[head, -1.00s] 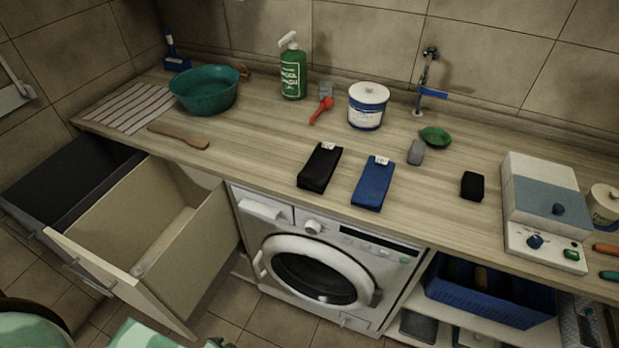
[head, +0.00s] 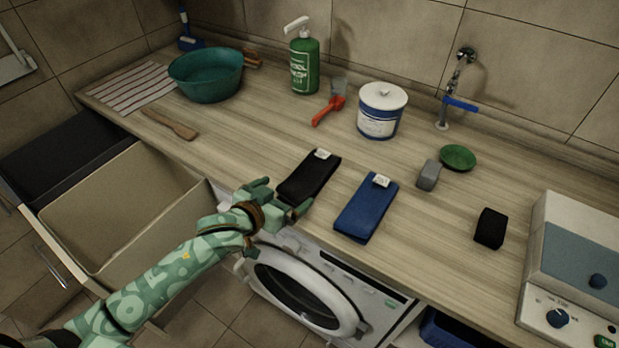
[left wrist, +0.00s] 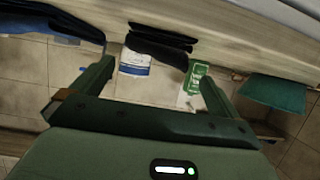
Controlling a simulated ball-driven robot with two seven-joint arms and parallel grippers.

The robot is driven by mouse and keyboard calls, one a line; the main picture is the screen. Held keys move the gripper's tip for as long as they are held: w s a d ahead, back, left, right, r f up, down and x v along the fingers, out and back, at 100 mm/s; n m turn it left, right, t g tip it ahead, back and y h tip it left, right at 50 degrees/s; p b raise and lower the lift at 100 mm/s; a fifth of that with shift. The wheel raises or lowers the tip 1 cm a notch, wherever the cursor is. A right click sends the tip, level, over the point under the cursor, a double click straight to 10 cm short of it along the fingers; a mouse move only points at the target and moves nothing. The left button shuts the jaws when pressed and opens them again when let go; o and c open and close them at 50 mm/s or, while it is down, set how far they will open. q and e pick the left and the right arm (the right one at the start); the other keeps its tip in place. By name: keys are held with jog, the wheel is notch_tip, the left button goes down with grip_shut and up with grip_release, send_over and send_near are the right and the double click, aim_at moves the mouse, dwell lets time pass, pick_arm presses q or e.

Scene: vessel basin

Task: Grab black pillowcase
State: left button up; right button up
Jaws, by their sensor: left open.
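The black pillowcase (head: 308,177), folded flat with a white tag at its far end, lies on the wooden counter (head: 250,131). A folded blue cloth (head: 365,208) with a white tag lies to its right. My left gripper (head: 283,197) is open and empty at the counter's front edge, with its fingers toward the pillowcase's near end. In the left wrist view, the black pillowcase (left wrist: 160,45) shows beyond and between the open fingers, and the blue cloth (left wrist: 50,20) is at upper left. I cannot tell whether the fingers touch the pillowcase. My right gripper is not in view.
A grey block (head: 428,175) and black block (head: 490,229) are right. Below are a washing machine (head: 325,290) and open drawers (head: 120,215).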

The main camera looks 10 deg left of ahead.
aim_at(300, 186)
pick_arm(q)
jog(key=shift+x, duration=1)
jog(key=b+x, duration=0.1)
jog(key=x, duration=0.1)
jog(key=b+x, duration=0.1)
jog(key=x, duration=0.1)
jog(key=shift+w+d+f, duration=0.1)
jog(key=shift+d+f, duration=0.2)
jog(key=shift+f, duration=0.15)
jog(key=shift+w+d, duration=0.1)
jog(key=shift+w, duration=0.2)
jog(key=shift+s, duration=0.1)
jog(key=shift+c, duration=1.2)
jog(key=c, duration=1)
